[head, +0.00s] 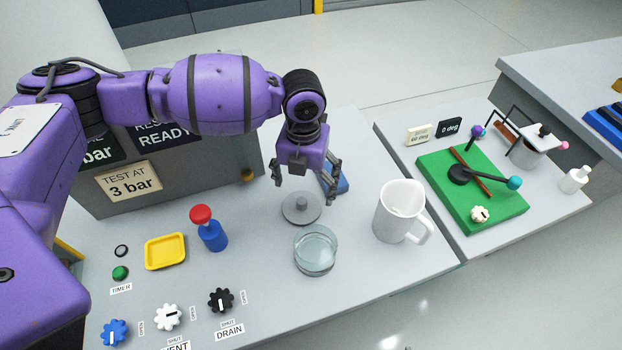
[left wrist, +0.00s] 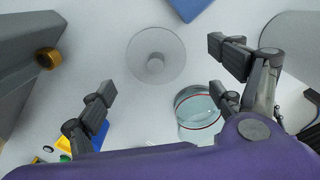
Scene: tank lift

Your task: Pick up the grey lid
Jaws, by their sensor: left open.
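The grey lid (head: 301,208) is a flat round disc with a small knob, lying on the light grey table. It also shows in the left wrist view (left wrist: 156,55), ahead of and between the spread fingers. My left gripper (head: 305,185) is open and empty, pointing down above and just behind the lid, apart from it. A clear glass dish (head: 315,250) stands on the table just in front of the lid, and it shows at the right finger in the left wrist view (left wrist: 197,108). My right gripper is not in view.
A white mug (head: 400,211) stands right of the dish. A blue block (head: 335,183) lies behind the lid. A blue bottle with red top (head: 210,230) and a yellow tray (head: 165,251) stand left. A grey panel box (head: 180,175) rises at the back left.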

